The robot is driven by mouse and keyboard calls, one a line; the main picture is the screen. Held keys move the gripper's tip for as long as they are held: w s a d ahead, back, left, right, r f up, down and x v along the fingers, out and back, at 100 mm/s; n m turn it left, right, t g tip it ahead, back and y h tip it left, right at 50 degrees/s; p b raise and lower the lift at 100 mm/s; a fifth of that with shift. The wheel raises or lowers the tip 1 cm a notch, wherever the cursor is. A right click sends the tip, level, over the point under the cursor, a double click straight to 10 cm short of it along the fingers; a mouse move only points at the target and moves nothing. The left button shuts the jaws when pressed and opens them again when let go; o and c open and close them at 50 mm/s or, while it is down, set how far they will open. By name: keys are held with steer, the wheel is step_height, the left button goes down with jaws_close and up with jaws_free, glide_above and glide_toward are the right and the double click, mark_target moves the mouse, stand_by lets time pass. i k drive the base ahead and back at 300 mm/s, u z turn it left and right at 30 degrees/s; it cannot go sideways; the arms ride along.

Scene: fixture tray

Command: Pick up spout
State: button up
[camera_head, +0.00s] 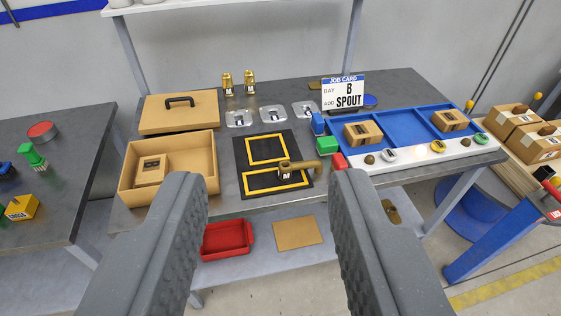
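A brass piece (300,166) with a horizontal tube and a small white label, which looks like the spout, lies on the black mat (241,158) with two yellow-outlined squares. It is at the lower square, near the table's front edge. Two upright brass fittings (227,84) (249,82) with labels stand at the back of the table. A job card (343,92) reads "BAY B, ADD SPOUT". My gripper (267,180) is open and empty, its dark fingers wide apart in the foreground. In the picture the brass piece lies between the fingertips, apart from both.
An open cardboard box (208,152) stands left of the mat and its handled lid (205,112) lies behind. A blue tray (403,119) with small boxes is at right. Green (327,145), red (339,161) and blue (318,123) blocks sit close right of the brass piece.

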mark_target(285, 168)
steer(key=u, duration=0.25)
steer(key=i, duration=1.15)
steer(key=z, duration=0.45)
